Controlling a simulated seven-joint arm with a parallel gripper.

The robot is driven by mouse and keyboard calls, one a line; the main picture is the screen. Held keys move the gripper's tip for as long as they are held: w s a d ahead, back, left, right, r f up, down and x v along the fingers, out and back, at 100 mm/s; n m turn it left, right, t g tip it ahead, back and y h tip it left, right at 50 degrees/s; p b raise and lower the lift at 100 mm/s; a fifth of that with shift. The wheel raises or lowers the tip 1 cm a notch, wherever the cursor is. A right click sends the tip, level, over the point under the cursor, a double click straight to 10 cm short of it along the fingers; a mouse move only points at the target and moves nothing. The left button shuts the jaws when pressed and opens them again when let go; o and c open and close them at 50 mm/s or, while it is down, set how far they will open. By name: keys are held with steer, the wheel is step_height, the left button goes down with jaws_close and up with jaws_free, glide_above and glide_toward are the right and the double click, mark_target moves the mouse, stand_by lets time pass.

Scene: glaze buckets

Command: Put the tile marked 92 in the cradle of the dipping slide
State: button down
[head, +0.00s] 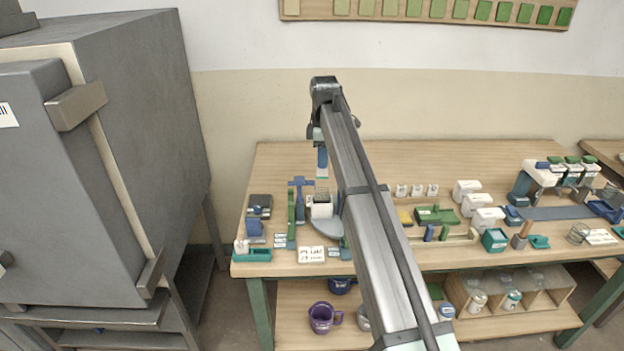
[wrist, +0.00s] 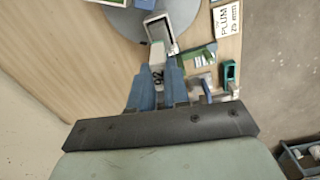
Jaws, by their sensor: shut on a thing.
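My gripper (head: 322,160) hangs from the arm above the back left of the table. In the wrist view its blue fingers (wrist: 170,92) are shut on a pale tile marked 92 (wrist: 157,73). The tile's lower end (head: 322,174) shows below the fingers in the head view. A blue upright with a crosspiece (head: 300,204), which looks like the dipping slide, stands below and left of the gripper. I cannot make out its cradle. A white, open-topped bucket (head: 321,210) stands right of it on a grey round plate (head: 326,229); the bucket also shows in the wrist view (wrist: 158,32).
A green upright piece (head: 291,222) stands left of the blue upright. A sign reading PLUM 25 mm (wrist: 227,20) lies near the front edge. White jars (head: 487,218) and tools fill the table's right. The kiln (head: 140,150) is at left. The back left tabletop is clear.

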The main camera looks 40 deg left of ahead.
mark_target(322, 177)
steer(key=shift+n, duration=0.8)
steer(key=shift+d+f, duration=0.1)
steer(key=shift+f, duration=0.1)
steer(key=shift+f, duration=2.5)
steer(key=c, duration=1)
jaws_free()
steer(key=shift+r, duration=0.1)
steer(key=shift+r, duration=3.45)
